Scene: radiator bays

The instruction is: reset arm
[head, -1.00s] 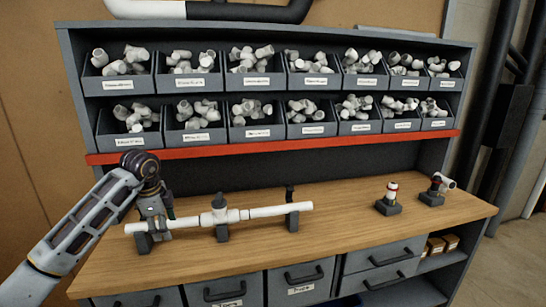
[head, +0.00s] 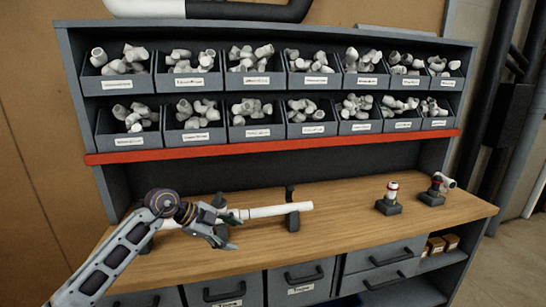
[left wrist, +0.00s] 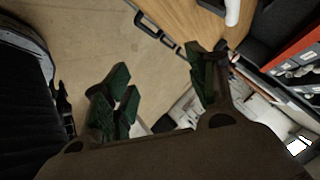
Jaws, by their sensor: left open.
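My left arm comes in from the left in the head view. My left gripper (head: 228,232) is open and empty, its fingers pointing right, in front of the middle of the white pipe (head: 262,212). I cannot tell whether it touches the pipe. The pipe lies across dark stands on the wooden bench; my arm and gripper hide its left part and fitting. In the left wrist view the green-padded fingers of the gripper (left wrist: 158,92) are spread apart with nothing between them. My right gripper is not in view.
The wooden worktop (head: 340,235) is clear right of the pipe, up to two small stands with red-marked fittings (head: 389,200) (head: 436,190). Two rows of labelled bins (head: 258,131) with white fittings stand behind, above a red strip (head: 290,145). Drawers (head: 301,283) sit below.

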